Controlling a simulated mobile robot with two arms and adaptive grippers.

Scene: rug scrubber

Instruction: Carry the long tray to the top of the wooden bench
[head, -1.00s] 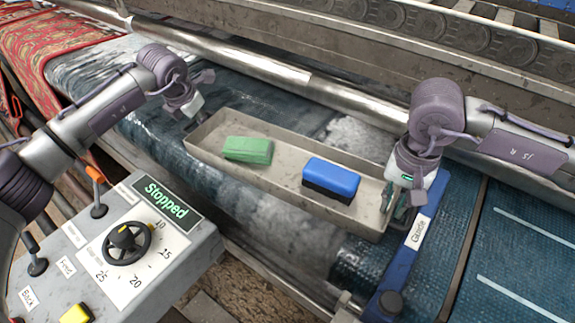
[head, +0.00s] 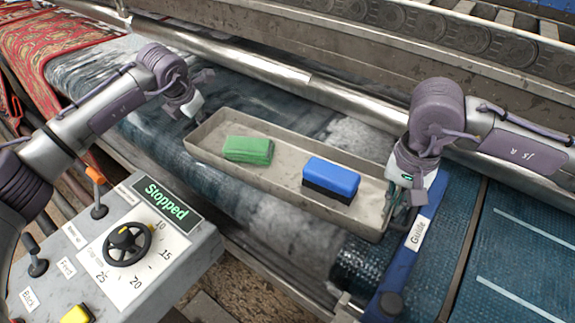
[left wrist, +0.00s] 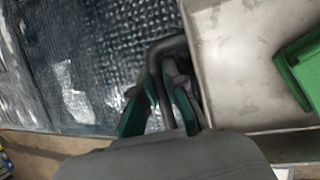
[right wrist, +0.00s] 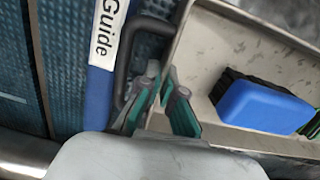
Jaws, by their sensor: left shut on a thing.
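The long tray (head: 285,190) is a shallow, worn metal tray lying on the wet blue machine bed. It holds a green brush (head: 248,150) and a blue brush (head: 331,179) with dark bristles. My left gripper (head: 190,115) is at the tray's left end, shut on the dark end handle, which shows between the fingers (left wrist: 160,105) in the left wrist view. My right gripper (head: 403,200) is at the right end, its fingers (right wrist: 162,100) beside the dark handle (right wrist: 121,75). The fingers show a gap; whether they grip is unclear. No wooden bench is in view.
A control box (head: 120,250) with a dial and a "Stopped" display stands at front left. A blue bar (head: 415,240) marked "Guide" lies close beside the tray's right end. Metal rollers (head: 290,75) run behind the tray. A red patterned rug (head: 50,40) lies at far left.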

